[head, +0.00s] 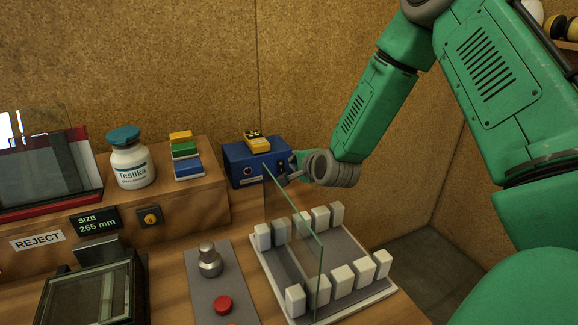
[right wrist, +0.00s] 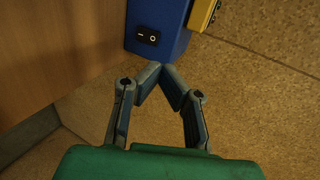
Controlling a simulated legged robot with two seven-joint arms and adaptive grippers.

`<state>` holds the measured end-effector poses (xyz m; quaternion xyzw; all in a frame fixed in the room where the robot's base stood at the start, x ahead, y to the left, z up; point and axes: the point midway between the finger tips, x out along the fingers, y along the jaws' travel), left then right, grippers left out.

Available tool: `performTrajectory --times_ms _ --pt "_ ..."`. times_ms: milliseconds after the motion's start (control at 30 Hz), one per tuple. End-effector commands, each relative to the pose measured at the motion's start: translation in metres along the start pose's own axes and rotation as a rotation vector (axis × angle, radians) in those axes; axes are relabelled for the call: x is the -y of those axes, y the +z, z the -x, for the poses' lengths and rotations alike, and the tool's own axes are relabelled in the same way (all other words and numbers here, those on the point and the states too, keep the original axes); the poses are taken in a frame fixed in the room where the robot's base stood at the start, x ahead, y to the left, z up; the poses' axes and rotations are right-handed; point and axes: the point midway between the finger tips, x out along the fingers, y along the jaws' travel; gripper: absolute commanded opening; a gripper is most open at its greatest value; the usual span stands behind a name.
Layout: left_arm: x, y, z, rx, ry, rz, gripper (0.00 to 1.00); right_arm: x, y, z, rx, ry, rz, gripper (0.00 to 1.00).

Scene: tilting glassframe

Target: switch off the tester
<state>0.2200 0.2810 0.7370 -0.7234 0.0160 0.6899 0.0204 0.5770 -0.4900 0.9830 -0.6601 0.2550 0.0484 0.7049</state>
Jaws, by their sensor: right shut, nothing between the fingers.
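The tester looks to be the blue box (head: 236,168) on the table at the back; it also shows in the right wrist view (right wrist: 170,14). A black rocker switch (right wrist: 148,38) marked with a line and a circle is on its side in the right wrist view. My right gripper (right wrist: 163,74) is shut and empty, its fingertips meeting just below the switch and the box's lower edge; contact cannot be told. In the head view the right gripper (head: 288,176) is at the box's right side, partly behind the glass. My left gripper is not in view.
A glass pane (head: 294,235) stands in a grey tray (head: 352,243) with white blocks, in front of my right gripper. A yellow item (head: 258,145) sits on the blue box. A white jar (head: 131,165) and a red button (head: 223,304) are to the left.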

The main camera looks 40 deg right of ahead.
Motion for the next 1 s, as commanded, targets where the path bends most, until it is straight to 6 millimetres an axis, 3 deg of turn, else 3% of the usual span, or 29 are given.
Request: performTrajectory --times_ms 100,300,1000 --pt "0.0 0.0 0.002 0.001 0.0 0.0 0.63 0.005 0.0 0.02 0.001 0.0 -0.003 0.0" --pt "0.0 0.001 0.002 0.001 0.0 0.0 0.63 0.009 0.002 0.033 0.0 0.0 0.001 0.0" --pt "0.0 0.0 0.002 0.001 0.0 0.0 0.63 0.008 0.0 0.034 0.0 0.001 0.0 0.0"
